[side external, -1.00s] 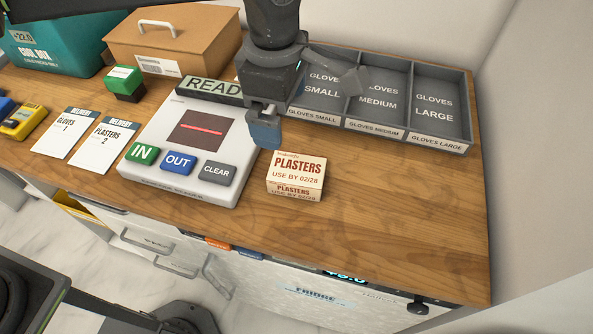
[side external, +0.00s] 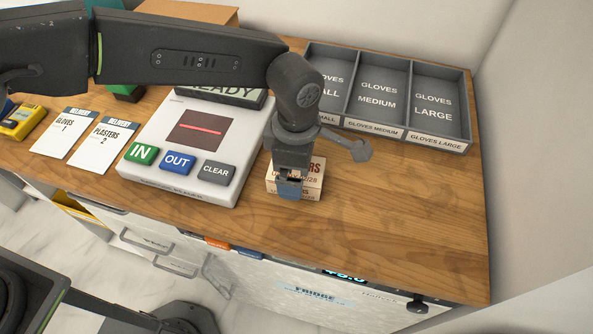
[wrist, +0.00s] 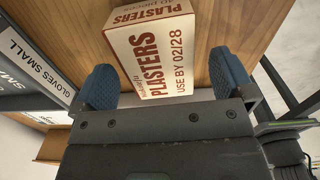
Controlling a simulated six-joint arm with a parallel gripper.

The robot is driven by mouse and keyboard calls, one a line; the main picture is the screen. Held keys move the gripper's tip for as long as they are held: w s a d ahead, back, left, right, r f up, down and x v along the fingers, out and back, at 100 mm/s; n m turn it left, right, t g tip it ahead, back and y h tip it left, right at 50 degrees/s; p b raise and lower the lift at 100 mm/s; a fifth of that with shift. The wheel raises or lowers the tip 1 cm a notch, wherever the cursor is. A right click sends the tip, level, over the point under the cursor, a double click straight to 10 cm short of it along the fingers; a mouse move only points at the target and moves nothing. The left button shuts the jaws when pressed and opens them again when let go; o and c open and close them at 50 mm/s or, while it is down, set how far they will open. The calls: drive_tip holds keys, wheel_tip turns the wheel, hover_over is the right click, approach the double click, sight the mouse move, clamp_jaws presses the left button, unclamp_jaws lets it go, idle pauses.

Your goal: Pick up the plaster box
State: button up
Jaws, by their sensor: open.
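The plaster box (side external: 314,179) is a small cream box with red-brown lettering, lying on the wooden counter to the right of the white reader. My gripper (side external: 290,190) is over it in the side view and hides its middle and left parts. In the wrist view the box (wrist: 153,52) lies ahead between the two blue fingertips of my gripper (wrist: 166,88). The jaws are open, with a finger on each side and a visible gap to the box on the right.
The white reader (side external: 150,165) with its buttons stands close on the left. A grey glove tray (side external: 462,147) with three compartments is behind to the right. Two delivery cards, gloves (side external: 62,135) and plasters (side external: 103,146), lie at the left. The counter (side external: 410,215) is clear at right.

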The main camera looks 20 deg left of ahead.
drive_tip(key=shift+w+f, duration=0.1)
drive_tip(key=shift+f, duration=1.4)
drive_tip(key=shift+c, duration=0.2)
drive_tip(key=c, duration=0.9)
drive_tip(key=shift+r, duration=0.15)
drive_tip(key=shift+c, duration=0.2)
wheel_tip(320, 180, up, 4)
drive_tip(key=shift+r, duration=0.1)
drive_tip(key=w+a+r, duration=0.1)
drive_tip(key=a+r, duration=0.3)
drive_tip(key=a, duration=0.3)
drive_tip(key=w+a+r+m, duration=0.1)
drive_tip(key=w+a+r, duration=0.1)
drive_tip(key=a+r, duration=0.35)
drive_tip(key=w+a+r, duration=0.1)
drive_tip(key=a+r, duration=0.1)
drive_tip(key=a, duration=0.6)
drive_tip(key=shift+w+a+f, duration=0.1)
drive_tip(key=shift+f, duration=1.9)
drive_tip(key=shift+w+a+f, duration=0.1)
drive_tip(key=shift+f, duration=1.9)
